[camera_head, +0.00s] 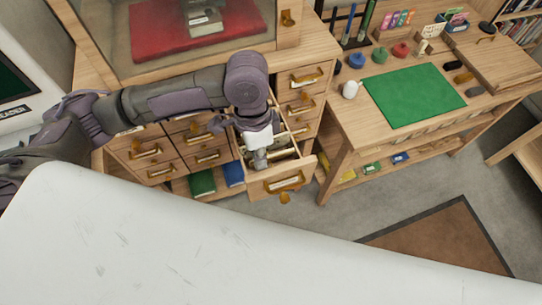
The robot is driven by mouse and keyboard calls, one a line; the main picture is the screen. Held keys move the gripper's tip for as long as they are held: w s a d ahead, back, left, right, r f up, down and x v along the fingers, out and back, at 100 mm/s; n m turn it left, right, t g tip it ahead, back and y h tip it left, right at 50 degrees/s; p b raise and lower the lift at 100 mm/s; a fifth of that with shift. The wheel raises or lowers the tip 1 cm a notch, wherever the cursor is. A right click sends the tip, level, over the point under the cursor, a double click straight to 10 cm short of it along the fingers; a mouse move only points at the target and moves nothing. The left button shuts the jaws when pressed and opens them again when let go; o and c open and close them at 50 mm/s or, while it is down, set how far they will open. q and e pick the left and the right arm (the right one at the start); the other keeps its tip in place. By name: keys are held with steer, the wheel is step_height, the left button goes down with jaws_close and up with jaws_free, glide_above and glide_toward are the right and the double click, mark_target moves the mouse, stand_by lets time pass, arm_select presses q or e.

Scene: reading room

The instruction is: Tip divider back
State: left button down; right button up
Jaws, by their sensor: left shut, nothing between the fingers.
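A wooden drawer (284,182) with a brass handle is pulled out of the cabinet (310,70), below its glass case. My left arm reaches in from the left, and my left gripper (260,163) points down into the open drawer. The gripper is shut and holds nothing. Light-coloured strips or cards (283,148) show inside the drawer beside the gripper; I cannot tell which of them is the divider, and the arm hides part of the inside. Whether the fingers touch anything there is too small to tell. My right gripper is not in view.
Other small drawers (146,152) with brass handles are shut. Green and blue books (202,183) lie low under the cabinet. To the right stands a desk with a green mat (413,96) and several small objects. A brown rug (440,240) lies on the grey floor. My white body fills the foreground.

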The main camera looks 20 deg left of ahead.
arm_select(q)
steer(key=shift+w+a+p, duration=0.25)
steer(key=shift+w+a, duration=0.3)
steer(key=shift+w, duration=0.25)
steer(key=shift+w+a+p, duration=0.25)
steer(key=shift+w+a, duration=0.3)
steer(key=shift+w, duration=0.2)
step_height(320, 180, up, 7)
steer(key=p, duration=0.9)
steer(key=shift+s+d, duration=0.2)
steer(key=shift+s, duration=0.05)
stand_by(0.6)
